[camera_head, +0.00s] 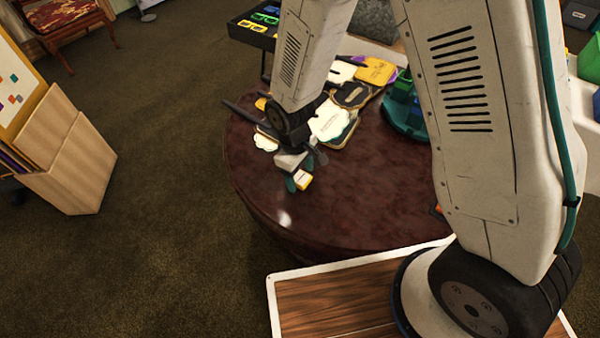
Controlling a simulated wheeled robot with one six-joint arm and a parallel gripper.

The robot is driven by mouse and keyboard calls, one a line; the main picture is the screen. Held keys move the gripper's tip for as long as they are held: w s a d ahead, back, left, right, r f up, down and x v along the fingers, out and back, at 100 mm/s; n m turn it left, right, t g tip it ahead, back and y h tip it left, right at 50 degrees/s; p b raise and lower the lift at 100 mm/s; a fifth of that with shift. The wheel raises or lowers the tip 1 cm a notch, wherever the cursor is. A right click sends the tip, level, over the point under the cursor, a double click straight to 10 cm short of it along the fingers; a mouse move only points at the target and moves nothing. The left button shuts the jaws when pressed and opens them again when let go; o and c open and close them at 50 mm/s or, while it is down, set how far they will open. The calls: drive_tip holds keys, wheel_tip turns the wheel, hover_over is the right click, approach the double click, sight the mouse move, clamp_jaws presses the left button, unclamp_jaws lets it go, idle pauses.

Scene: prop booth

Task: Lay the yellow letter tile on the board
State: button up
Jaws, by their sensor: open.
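My gripper (303,174) points down over the dark red round table (375,190), near its left side. Its teal fingers are apart. A small yellow and white block (303,180), which may be the yellow letter tile, shows right at the fingertips. I cannot tell whether it touches them, and no letter can be made out. A dark panel (243,33) at the back holds yellow, green and blue pieces. A pale yellow-framed panel (14,82) with small coloured squares stands at the far left. I cannot tell which is the board.
White, yellow and black flat shapes (327,122) are heaped at the back of the table, behind my gripper. A green round stand (402,118) is to their right, partly behind my arm. The table's front left is bare. A wooden bin (65,155) stands on the carpet.

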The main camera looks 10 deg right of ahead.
wheel_tip(320, 180, up, 12)
drive_tip(key=w, duration=0.1)
drive_tip(key=shift+a, duration=0.45)
